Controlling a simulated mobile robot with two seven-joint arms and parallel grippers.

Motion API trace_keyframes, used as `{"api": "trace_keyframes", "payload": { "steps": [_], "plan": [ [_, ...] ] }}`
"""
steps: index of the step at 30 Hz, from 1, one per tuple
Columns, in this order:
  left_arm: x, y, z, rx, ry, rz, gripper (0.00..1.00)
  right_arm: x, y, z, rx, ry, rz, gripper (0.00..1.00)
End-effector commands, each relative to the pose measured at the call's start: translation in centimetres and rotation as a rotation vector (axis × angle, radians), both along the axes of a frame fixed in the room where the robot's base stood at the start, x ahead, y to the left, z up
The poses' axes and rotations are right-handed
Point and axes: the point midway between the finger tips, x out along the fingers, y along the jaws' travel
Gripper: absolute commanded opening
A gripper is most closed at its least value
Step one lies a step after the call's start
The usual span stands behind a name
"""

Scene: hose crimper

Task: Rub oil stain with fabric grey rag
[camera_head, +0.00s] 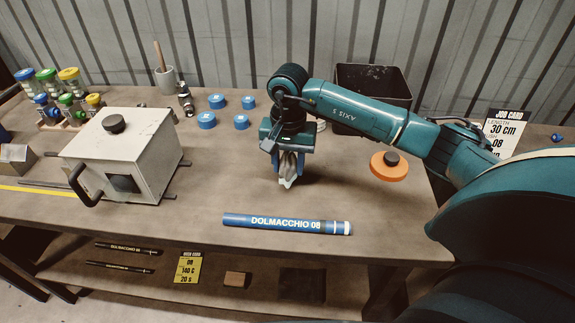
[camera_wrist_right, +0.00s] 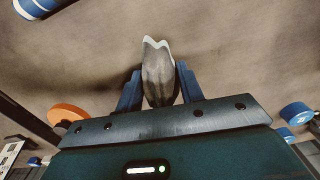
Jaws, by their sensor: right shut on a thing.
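My right gripper (camera_head: 288,160) is shut on the grey rag (camera_head: 288,172), which hangs bunched between its fingers, pointing down at the table. In the right wrist view the grey rag (camera_wrist_right: 158,72) shows between the blue fingers of the right gripper (camera_wrist_right: 160,88), its pale end towards the tabletop. Dark smudges on the tabletop show around the rag in the wrist view; I cannot tell which of them is the oil stain. Whether the rag touches the table is hard to tell. My left gripper is not in view.
A grey crimper box (camera_head: 122,155) stands left. Several blue caps (camera_head: 207,120) lie behind. An orange disc (camera_head: 389,167) and a black bin (camera_head: 372,92) are right. Table between box and rag is clear.

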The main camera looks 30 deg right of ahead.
Motion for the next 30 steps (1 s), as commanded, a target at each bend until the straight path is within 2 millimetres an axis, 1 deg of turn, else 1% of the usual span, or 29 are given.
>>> {"api": "trace_keyframes", "payload": {
  "steps": [1, 3, 13, 17, 30],
  "plan": [
    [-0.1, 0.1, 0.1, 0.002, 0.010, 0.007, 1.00, 0.0, 0.0, 0.8, 0.000, -0.001, -0.001, 0.19],
    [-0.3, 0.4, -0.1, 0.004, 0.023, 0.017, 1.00, -0.1, 0.0, 1.5, -0.001, -0.001, -0.005, 0.19],
    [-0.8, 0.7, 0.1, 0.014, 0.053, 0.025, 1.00, -0.3, 0.1, 4.2, -0.001, -0.002, -0.016, 0.19],
    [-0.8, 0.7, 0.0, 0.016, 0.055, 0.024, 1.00, -0.4, 0.2, 4.5, -0.001, -0.001, -0.018, 0.19],
    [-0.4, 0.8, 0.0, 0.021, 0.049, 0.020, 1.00, -0.4, 0.2, 4.5, -0.001, -0.001, -0.018, 0.19]
  ]
}}
